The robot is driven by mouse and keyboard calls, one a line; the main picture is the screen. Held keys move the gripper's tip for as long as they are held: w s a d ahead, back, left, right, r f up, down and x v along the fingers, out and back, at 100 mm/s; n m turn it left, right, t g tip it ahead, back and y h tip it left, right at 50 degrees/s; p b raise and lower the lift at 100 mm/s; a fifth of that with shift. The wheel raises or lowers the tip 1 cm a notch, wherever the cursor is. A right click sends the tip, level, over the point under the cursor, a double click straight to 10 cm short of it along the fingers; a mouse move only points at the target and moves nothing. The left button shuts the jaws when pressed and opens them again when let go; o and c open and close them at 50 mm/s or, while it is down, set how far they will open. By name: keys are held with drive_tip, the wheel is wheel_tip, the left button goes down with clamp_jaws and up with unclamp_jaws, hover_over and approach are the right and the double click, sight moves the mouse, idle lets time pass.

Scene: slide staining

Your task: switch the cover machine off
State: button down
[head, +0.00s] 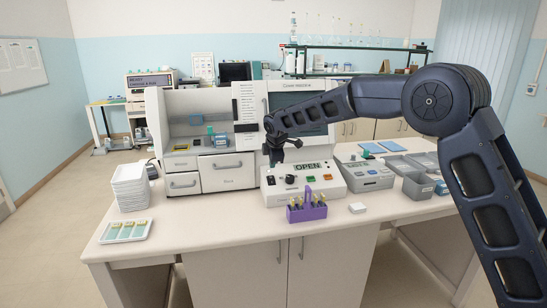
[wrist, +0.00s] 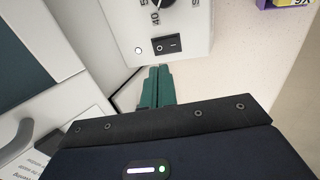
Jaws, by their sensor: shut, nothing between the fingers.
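The cover machine (head: 215,125) is a large white unit with drawers at the back of the bench. A white control box (head: 325,190) with an "OPEN" display and coloured buttons stands in front of it. In the wrist view, the box's black rocker switch (wrist: 166,44) shows below a dial (wrist: 163,3), with a small whitish lamp (wrist: 138,50) to its left. I cannot tell which side is pressed. My gripper (wrist: 158,70) is shut and empty, its teal fingertips just below the switch, with a small gap in the picture. In the head view my gripper (head: 275,160) hangs over the box's left end.
A purple rack (head: 307,212) with several yellow-topped items stands before the box. A white block (head: 357,208) and a grey device (head: 365,174) are to its right. White stacked trays (head: 130,188) and a slide tray (head: 103,238) are at left. The bench between is clear.

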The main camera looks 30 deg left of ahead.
sight(271, 178)
drive_tip(key=x, duration=0.7)
drive_tip(key=shift+w+a+f, duration=0.1)
drive_tip(key=shift+f, duration=0.15)
drive_tip(key=shift+w+a+f, duration=0.1)
drive_tip(key=shift+w+f, duration=0.05)
drive_tip(key=shift+f, duration=0.1)
drive_tip(key=shift+d, duration=0.2)
drive_tip(key=shift+s+d, duration=0.4)
drive_tip(key=shift+s, duration=0.2)
